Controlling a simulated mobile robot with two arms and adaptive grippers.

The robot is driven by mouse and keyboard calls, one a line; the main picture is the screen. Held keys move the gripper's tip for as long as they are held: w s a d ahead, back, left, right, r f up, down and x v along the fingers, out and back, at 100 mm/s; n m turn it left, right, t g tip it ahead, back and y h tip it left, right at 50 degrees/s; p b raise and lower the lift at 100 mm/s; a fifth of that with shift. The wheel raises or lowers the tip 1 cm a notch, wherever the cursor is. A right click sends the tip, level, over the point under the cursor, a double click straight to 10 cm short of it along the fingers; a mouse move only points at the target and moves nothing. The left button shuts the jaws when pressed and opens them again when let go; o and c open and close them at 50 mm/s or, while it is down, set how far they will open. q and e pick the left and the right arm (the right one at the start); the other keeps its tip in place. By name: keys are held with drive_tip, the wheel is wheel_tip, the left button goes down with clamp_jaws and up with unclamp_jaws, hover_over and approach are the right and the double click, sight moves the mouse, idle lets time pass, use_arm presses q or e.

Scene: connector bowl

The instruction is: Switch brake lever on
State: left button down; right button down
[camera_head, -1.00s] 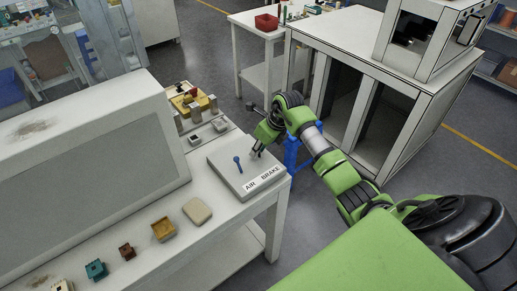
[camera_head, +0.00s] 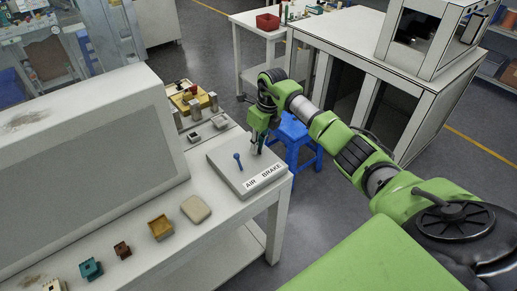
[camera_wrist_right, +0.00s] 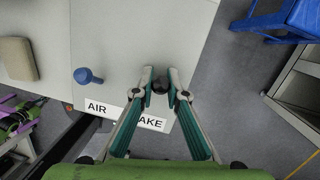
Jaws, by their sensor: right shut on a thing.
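The brake panel is a light grey box (camera_head: 222,159) on the near bench, with an "AIR BRAKE" label (camera_head: 264,176) on its front. A blue lever (camera_head: 239,162) stands on its left part. The blue lever also shows in the right wrist view (camera_wrist_right: 88,76), left of my fingers and apart from them. My right gripper (camera_head: 256,150) points down at the back right part of the box. In the wrist view, its fingers (camera_wrist_right: 160,76) are closed around a dark round lever knob (camera_wrist_right: 160,86). The knob's stem is hidden. My left gripper is not in view.
Several small connector parts and a beige block (camera_head: 196,209) lie left of the box on the bench (camera_head: 222,220). A blue stool (camera_head: 300,140) stands on the floor behind my right arm. A white cabinet (camera_head: 420,110) stands at the right.

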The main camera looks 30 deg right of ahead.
drive_tip(key=shift+w+a+f+g+b, duration=0.15)
drive_tip(key=shift+w+g+b, duration=0.2)
drive_tip(key=shift+b, duration=0.2)
drive_tip(key=shift+s+g, duration=0.1)
drive_tip(key=shift+g, duration=0.25)
drive_tip(key=c, duration=2)
unclamp_jaws()
drive_tip(key=shift+r, duration=0.3)
drive_tip(key=r, duration=0.3)
drive_tip(key=d+r, duration=0.1)
drive_tip(key=r, duration=0.7)
drive_tip(key=shift+d+r, duration=0.2)
drive_tip(key=shift+r, duration=0.05)
